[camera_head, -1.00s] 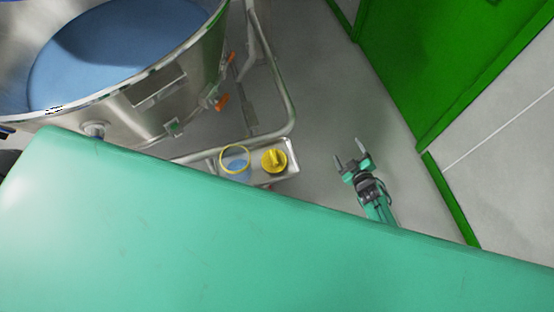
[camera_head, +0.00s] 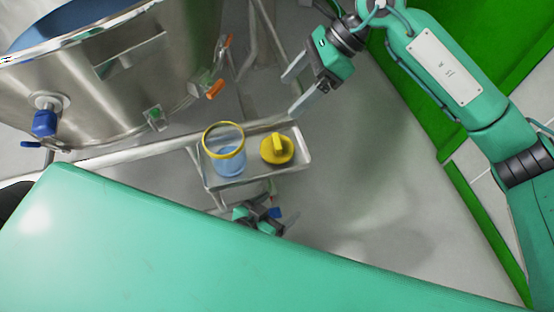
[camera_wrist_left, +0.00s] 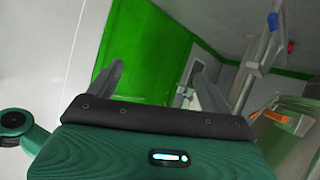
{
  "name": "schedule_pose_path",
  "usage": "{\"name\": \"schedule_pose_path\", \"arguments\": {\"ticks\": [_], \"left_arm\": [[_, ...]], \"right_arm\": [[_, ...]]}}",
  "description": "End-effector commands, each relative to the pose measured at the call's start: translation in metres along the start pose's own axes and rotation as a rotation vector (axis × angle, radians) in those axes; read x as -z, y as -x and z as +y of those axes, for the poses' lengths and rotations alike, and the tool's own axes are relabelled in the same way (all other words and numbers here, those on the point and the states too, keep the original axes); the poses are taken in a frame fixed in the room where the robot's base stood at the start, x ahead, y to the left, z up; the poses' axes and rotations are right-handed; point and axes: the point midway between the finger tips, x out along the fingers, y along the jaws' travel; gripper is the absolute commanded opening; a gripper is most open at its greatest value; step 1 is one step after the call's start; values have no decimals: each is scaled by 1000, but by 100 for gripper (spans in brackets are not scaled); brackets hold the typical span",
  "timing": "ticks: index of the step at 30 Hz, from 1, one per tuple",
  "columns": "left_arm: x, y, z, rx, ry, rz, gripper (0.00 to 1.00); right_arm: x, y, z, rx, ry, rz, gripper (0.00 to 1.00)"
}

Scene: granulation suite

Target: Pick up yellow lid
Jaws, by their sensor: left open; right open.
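The yellow lid (camera_head: 277,149), round with a raised grip bar, lies on the right part of a small metal tray (camera_head: 233,184). A clear container with a yellow rim and blue contents (camera_head: 226,150) stands beside it on the left. My right gripper (camera_head: 288,97) is open and empty, above the lid in the picture and apart from it. My left gripper (camera_head: 257,212) is below the tray in the picture, partly hidden by my green body. In the left wrist view its two fingers (camera_wrist_left: 157,68) are spread with nothing between them.
A large steel vessel (camera_head: 120,75) with a blue-capped valve (camera_head: 45,122) and orange-handled fittings (camera_head: 215,89) fills the upper left. A metal tube frame runs beside the tray. Green wall panels (camera_head: 430,120) stand at the right. Grey floor right of the tray is clear.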

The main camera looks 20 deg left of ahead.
Motion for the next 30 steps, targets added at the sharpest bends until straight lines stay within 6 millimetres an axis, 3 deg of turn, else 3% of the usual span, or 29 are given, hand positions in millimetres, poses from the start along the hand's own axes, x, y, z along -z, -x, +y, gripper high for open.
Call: {"name": "schedule_pose_path", "arguments": {"ticks": [3,7,11,21,30], "left_arm": [[12,8,4,-14,6,52,82],[24,15,7,-21,10,78,82],[28,17,10,-27,12,99,82],[31,15,20,-51,26,187,82],[39,14,20,-53,25,243,82]], "right_arm": [[21,-6,8,46,110,187,82],[30,-3,12,71,162,288,82],[35,-12,12,73,171,309,82],[52,-72,6,71,168,304,82],[54,-98,5,70,168,301,82]]}}
